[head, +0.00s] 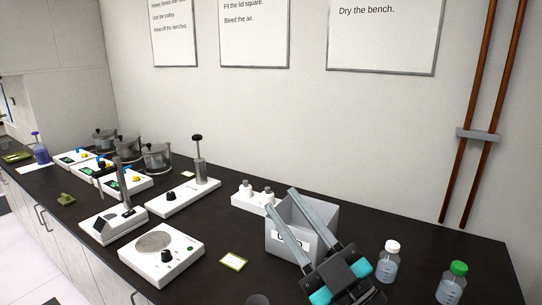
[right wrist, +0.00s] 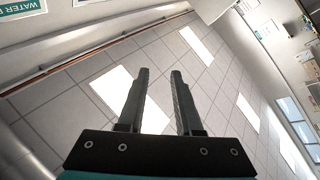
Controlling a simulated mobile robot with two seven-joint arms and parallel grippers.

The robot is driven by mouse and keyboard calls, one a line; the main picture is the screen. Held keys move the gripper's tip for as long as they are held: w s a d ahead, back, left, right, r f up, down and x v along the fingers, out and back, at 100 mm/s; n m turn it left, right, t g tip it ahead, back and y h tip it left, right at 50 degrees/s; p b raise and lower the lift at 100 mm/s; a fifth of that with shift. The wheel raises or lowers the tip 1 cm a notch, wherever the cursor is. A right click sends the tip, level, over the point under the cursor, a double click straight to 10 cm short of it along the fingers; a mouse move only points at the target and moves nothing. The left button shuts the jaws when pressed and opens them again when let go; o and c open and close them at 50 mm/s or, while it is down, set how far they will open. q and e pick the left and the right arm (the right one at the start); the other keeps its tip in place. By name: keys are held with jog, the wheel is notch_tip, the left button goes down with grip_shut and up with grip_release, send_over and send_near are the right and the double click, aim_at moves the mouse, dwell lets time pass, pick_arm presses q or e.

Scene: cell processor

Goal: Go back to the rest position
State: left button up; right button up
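My right gripper (head: 280,199) comes in from the bottom of the head view, its two grey fingers pointing up and to the left. It is in front of a grey bin (head: 328,213) and hides part of it. In the right wrist view the fingers (right wrist: 160,72) stand apart with nothing between them. Behind them is a tiled surface with bright panels, and no bench shows there. My left gripper is not in view.
The dark bench (head: 215,222) holds a white hotplate (head: 150,268), a press-like device (head: 198,172), several glass pots (head: 157,157) and a white-capped bottle (head: 388,262). A green-capped bottle (head: 451,282) stands at right. Copper pipes (head: 467,120) run up the wall.

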jog(key=d+f+m+g+h, duration=0.2)
jog(key=d+f+m+h, duration=0.45)
jog(key=f, duration=0.35)
jog(key=d+f+m+g+h, duration=0.2)
jog(key=d+f+m+h, duration=0.3)
jog(key=f+h, duration=0.35)
jog(key=s+d+f+g+y, duration=0.1)
jog(key=s+d+f+g, duration=0.1)
jog(key=s+f+g, duration=1.25)
jog(key=s+f+t+b, duration=0.1)
jog(key=s+f+b, duration=0.25)
jog(key=f, duration=1.15)
jog(key=s+f+t+b, duration=0.1)
jog(key=s+f+b, duration=0.25)
jog(key=f, duration=1.15)
jog(key=s+d+f+b, duration=0.1)
jog(key=s+f+b, duration=0.2)
jog(key=s+f, duration=0.4)
jog(key=s+d+f+g+b, duration=0.1)
jog(key=s+f+b, duration=0.2)
jog(key=s+f, duration=0.5)
notch_tip(320, 180, down, 5)
jog(key=shift+d, duration=0.25)
